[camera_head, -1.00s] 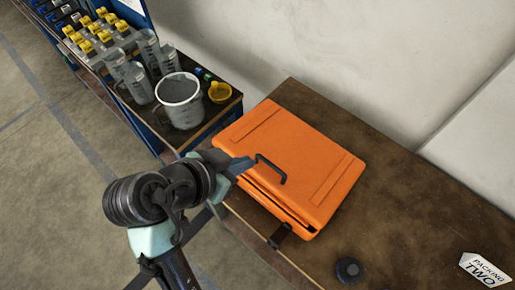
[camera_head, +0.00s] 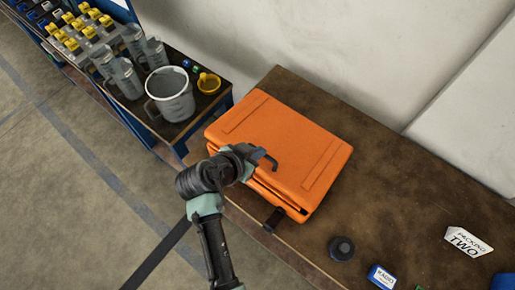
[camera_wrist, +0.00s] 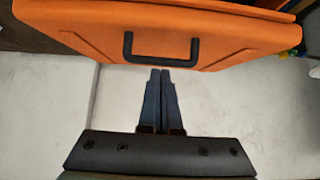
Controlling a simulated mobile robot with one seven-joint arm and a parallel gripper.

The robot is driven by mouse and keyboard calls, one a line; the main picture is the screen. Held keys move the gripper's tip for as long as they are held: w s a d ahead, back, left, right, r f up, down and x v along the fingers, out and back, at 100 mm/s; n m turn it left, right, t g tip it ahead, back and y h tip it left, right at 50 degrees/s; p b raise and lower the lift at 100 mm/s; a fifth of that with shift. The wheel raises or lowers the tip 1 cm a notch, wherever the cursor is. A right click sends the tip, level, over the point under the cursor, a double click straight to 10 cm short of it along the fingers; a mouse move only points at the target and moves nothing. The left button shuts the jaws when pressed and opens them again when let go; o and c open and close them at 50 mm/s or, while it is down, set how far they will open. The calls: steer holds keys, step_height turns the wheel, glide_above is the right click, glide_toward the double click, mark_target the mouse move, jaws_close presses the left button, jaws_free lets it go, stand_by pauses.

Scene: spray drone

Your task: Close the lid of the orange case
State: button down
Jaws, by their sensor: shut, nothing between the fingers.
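The orange case (camera_head: 277,150) lies on the brown table near the wall. Its lid is down over the base, with a thin dark gap along the front and right corner, so I cannot tell whether it is fully shut. A black handle shows on the lid in the wrist view (camera_wrist: 161,50). My gripper (camera_head: 266,158) is over the front part of the lid near the handle, its fingers together and empty. In the wrist view my gripper (camera_wrist: 160,75) points at the handle. I cannot tell whether it touches the lid. A dark latch (camera_head: 273,219) hangs at the case's front edge.
A black round object (camera_head: 341,248), a blue labelled box (camera_head: 382,277) and a "PACKING TWO" sign (camera_head: 467,241) are on the brown table (camera_head: 400,190). The wall is behind.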

steer(key=shift+f, duration=0.1)
steer(key=f+b, duration=0.1)
steer(key=s+a+f+b, duration=0.1)
steer(key=f+b, duration=0.1)
steer(key=s+f+b, duration=0.1)
steer(key=f, duration=0.1)
steer(key=shift+a+f+b, duration=0.15)
steer(key=shift+a+b, duration=0.15)
steer(key=shift+b, duration=0.05)
